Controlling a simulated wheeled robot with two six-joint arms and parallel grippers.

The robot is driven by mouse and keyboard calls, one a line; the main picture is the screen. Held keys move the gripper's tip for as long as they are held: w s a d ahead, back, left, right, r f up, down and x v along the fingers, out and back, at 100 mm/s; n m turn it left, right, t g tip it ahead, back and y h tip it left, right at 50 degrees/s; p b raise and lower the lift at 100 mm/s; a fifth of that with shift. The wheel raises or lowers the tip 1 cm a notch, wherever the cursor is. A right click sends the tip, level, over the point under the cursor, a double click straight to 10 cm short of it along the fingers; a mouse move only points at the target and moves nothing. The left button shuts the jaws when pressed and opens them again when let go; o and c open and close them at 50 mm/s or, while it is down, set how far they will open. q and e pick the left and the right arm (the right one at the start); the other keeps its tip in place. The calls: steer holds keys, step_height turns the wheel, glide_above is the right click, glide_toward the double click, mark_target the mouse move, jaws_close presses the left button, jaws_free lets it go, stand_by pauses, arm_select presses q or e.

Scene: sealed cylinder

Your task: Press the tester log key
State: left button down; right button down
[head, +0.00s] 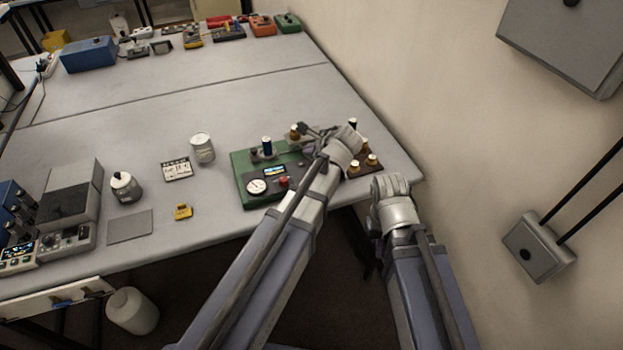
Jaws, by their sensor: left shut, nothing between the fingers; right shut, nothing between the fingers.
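The tester is a green box (243,173) near the table's right end, with a round white gauge (257,186), a small lit display (275,171) and a red knob or button (283,181). I cannot tell which control is the log key. My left gripper (308,132) is over the tester's right, back part; it is shut and empty, and its arm hides part of the panel. Whether it touches the panel is unclear. My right gripper (390,183) is shut and empty, off the table's front edge, right of the tester; its fingertips are mostly hidden.
The wall (440,90) is close on the right.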

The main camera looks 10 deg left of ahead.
arm_select(q)
steer(key=shift+d, duration=0.15)
steer(key=shift+f, duration=0.15)
step_height(320, 180, down, 9)
steer(key=b, duration=0.9)
steer(key=shift+r, duration=0.2)
stand_by(1.5)
steer(key=shift+f+b, duration=0.35)
steer(key=shift+f, duration=0.05)
steer(key=shift+f+b, duration=0.4)
stand_by(0.6)
steer(key=shift+r, duration=0.15)
steer(key=shift+r+p, duration=0.65)
steer(key=shift+p, duration=0.2)
